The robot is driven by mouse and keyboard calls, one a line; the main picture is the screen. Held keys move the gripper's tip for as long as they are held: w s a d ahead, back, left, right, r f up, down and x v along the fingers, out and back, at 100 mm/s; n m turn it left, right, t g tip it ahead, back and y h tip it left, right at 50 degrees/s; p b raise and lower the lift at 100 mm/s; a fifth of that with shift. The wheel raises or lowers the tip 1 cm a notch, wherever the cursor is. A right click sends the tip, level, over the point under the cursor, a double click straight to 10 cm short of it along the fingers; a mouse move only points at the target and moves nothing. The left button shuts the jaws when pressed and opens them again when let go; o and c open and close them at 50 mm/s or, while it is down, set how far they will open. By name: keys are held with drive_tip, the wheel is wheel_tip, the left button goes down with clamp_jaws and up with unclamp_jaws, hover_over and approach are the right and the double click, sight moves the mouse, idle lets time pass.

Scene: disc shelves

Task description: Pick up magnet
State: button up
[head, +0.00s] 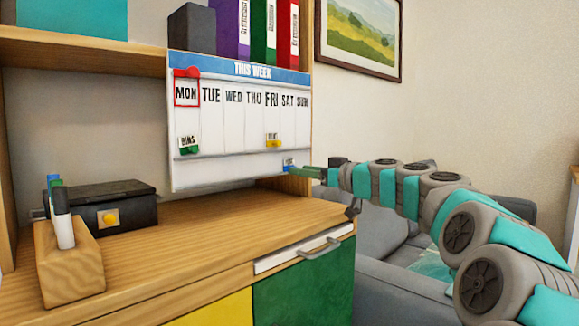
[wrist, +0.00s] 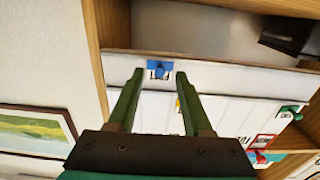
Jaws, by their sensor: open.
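A small blue magnet (head: 288,162) with a white label sits at the lower right corner of the white week board (head: 220,160). In the wrist view the blue magnet (wrist: 159,69) lies between the tips of my gripper (wrist: 160,75). The green fingers are apart, with a gap on each side of the magnet. My gripper (head: 303,171) comes to the board from the right. A green magnet (head: 188,145) is low in the MON column, and a yellow magnet (head: 272,141) is low in the FRI column. Whether the fingertips touch the board cannot be told.
A red frame (head: 187,87) surrounds MON. Below the board is a wooden cabinet top (head: 200,245) with a black box (head: 105,205) and a wooden pen holder (head: 65,265). Binders (head: 263,30) stand above. A grey sofa (head: 390,285) is under my arm.

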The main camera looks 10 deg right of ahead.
sight(292, 165)
drive_tip(key=shift+x, duration=1.2)
drive_tip(key=shift+c, duration=0.3)
clamp_jaws()
